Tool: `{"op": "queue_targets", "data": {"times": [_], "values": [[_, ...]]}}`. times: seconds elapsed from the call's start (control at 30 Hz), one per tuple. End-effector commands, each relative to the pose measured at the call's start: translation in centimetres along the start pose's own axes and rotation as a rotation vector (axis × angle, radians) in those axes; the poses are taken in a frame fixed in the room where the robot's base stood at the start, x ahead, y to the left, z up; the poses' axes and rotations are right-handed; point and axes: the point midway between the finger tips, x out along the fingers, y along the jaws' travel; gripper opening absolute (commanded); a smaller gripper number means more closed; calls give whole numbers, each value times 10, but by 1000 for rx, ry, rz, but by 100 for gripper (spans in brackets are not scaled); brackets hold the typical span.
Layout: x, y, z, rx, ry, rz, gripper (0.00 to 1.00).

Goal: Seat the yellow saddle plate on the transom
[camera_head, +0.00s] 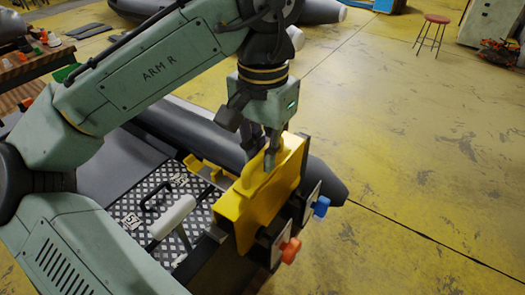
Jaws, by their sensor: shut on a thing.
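The yellow saddle plate (262,205) is a thick block with a raised grip on top. It is at the middle of the head view, over the dark transom (216,262) at the boat's end. My gripper (260,160) points down from above and is shut on the plate's raised grip. The plate hides much of the transom's top edge. I cannot tell whether the plate rests on the transom or hangs just above it. A blue knob (320,206) and an orange knob (290,250) stick out from dark pads on the outer side.
The grey inflatable tube (205,130) runs behind the plate. A chequered metal floor (150,195) and a white cylinder (172,216) lie inside the boat. A yellow bracket (205,169) is left of the plate. The yellow shop floor (430,150) is open to the right, with a red stool (437,19) far off.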

Motion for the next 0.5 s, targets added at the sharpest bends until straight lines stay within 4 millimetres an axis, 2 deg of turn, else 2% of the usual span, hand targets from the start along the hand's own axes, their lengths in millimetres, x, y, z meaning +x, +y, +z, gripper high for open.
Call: {"op": "queue_targets", "data": {"times": [0.5], "values": [[10, 0, 0, 0, 0, 1, 0]]}}
